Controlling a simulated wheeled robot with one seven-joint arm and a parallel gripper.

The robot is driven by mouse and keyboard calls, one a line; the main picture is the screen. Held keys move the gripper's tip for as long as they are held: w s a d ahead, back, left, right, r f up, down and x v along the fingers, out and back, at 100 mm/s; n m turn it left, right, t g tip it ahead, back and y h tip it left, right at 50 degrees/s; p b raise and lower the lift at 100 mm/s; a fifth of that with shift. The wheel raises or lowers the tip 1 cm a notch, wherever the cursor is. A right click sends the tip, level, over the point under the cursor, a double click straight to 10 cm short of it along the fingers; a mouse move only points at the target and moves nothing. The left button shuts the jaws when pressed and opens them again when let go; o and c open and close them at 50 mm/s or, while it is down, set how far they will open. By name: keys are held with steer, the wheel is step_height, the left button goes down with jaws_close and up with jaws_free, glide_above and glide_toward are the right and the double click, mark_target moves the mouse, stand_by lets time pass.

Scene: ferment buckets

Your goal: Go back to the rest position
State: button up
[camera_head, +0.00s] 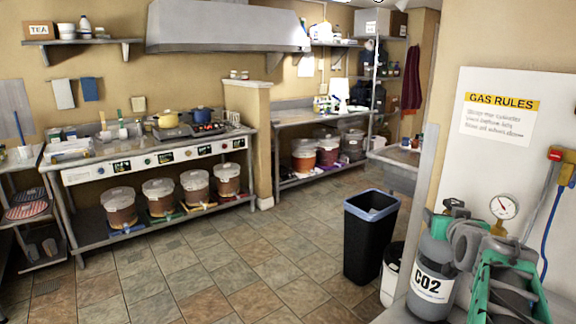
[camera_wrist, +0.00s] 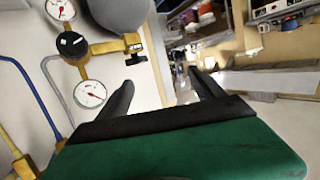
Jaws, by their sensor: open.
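My gripper (camera_wrist: 161,78) shows in the wrist view with its two dark fingers apart and nothing between them. Its green body fills the bottom of that view. In the head view my green and grey arm is at the lower right, in front of the wall and close to the grey CO2 bottle (camera_head: 430,275); the fingertips are hard to make out there. A white-faced gauge (camera_head: 503,207) stands just beside the arm. In the wrist view a gauge (camera_wrist: 90,93) on brass fittings is left of the fingers, apart from them.
A black bin (camera_head: 371,240) and a white bin (camera_head: 392,275) stand left of the bottle. Several lidded buckets (camera_head: 158,197) sit under the steel counter (camera_head: 75,177). The GAS RULES board (camera_head: 495,120) is behind my arm. The tiled floor (camera_head: 215,270) in the middle is clear.

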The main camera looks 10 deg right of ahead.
steer(key=a+f+n+g+y+p, duration=0.1)
steer(key=a+f+n+g+y, duration=0.2)
steer(key=a, duration=0.8)
steer(key=a+f+y, duration=0.2)
steer(key=a+f, duration=0.3)
steer(key=a, duration=0.6)
steer(key=s+a+f+n+g+y, duration=0.1)
steer(key=s+a+f+g, duration=0.2)
steer(key=s+a+f, duration=0.2)
steer(key=s+a+f+n+g+y+p, duration=0.1)
steer(key=s+a+f+n+g, duration=0.1)
steer(key=s+a, duration=0.9)
step_height(320, 180, down, 3)
steer(key=shift+s+a+r+g, duration=0.1)
steer(key=shift+s+a+g, duration=0.25)
steer(key=shift+a+g, duration=0.5)
